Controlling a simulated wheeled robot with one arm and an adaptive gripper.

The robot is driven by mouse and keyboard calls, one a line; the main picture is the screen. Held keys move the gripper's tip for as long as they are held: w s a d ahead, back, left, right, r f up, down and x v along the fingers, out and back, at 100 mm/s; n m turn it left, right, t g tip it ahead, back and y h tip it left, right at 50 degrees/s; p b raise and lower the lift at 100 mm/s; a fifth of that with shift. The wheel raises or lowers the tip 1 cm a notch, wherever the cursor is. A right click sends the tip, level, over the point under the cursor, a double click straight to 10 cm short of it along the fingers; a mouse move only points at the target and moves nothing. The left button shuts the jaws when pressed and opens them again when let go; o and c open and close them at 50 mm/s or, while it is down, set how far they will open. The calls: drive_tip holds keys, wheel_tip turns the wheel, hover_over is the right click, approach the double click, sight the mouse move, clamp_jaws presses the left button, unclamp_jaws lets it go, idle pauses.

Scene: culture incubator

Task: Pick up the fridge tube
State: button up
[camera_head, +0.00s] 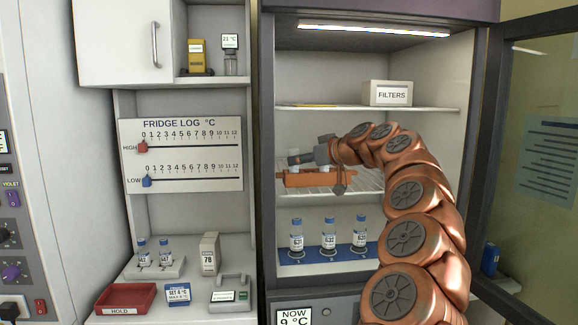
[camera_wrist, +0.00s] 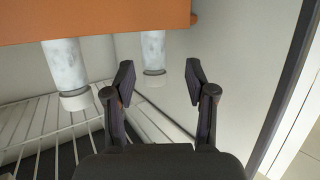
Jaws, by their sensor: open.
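An orange rack (camera_head: 312,180) sits on the wire shelf inside the open fridge; it also shows along the top of the wrist view (camera_wrist: 100,20). Two frosted, pale tubes with white caps stand in it, a nearer one at left (camera_wrist: 65,66) and another (camera_wrist: 153,50), seen upside down in the wrist view. My gripper (camera_wrist: 160,75) is open and empty, its two fingers pointing toward the rack. The second tube appears between the fingertips in the picture, with no contact visible. In the head view my gripper (camera_head: 298,159) is just above the rack and partly hides the tubes.
Several blue-capped bottles (camera_head: 329,234) stand on a blue strip on the fridge's lower level. A FILTERS box (camera_head: 390,94) sits on the shelf above. The fridge door (camera_head: 535,160) stands open at right. A red HOLD tray (camera_head: 125,299) is on the left counter.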

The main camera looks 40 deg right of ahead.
drive_tip(key=shift+w+d+f, duration=0.15)
drive_tip(key=shift+w+d, duration=0.05)
drive_tip(key=shift+d, duration=0.2)
drive_tip(key=shift+p+x, duration=0.95)
drive_tip(key=shift+x, duration=1.35)
drive_tip(key=shift+f, duration=0.2)
drive_tip(key=shift+c, duration=0.3)
clamp_jaws()
